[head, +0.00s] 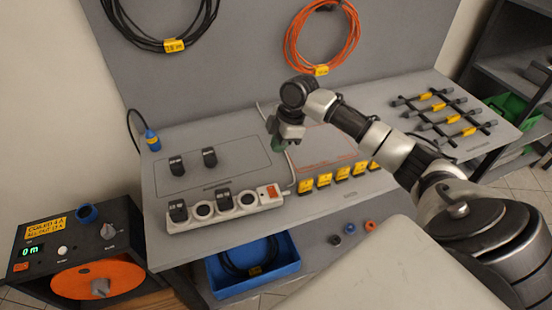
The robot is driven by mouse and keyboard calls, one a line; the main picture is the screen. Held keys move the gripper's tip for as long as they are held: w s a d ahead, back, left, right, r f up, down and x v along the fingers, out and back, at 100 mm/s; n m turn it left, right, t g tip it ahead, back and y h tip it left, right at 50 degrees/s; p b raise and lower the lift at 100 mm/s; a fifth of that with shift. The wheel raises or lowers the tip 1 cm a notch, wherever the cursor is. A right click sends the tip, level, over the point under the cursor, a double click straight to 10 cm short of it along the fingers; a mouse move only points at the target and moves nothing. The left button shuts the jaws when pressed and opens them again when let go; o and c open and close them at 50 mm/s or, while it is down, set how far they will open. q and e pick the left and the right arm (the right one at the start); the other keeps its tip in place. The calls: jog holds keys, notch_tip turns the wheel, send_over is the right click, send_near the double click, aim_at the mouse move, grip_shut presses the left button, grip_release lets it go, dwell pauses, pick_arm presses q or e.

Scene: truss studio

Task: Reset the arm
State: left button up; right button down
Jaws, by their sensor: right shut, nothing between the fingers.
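My right arm (365,125) reaches in from the right side of the head view, over the grey bench (225,130). Its gripper (277,148) hangs down above the bench, behind the white power strip and near the strip's right end. The gripper is small in the picture, but its fingers look closed with nothing seen between them. It appears clear of the plugs. My left gripper is not in view.
The power strip (225,209) holds a few black plugs, and two more black plugs (177,166) stand behind it. Several yellow-labelled blocks (323,181) line the bench's front right. A rack of grey tools (440,109) lies far right. A blue bin (285,275) sits below.

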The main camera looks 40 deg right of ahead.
jog(key=shift+d+r, duration=0.15)
jog(key=shift+r, duration=0.1)
jog(key=shift+f, duration=0.1)
dwell(0.3)
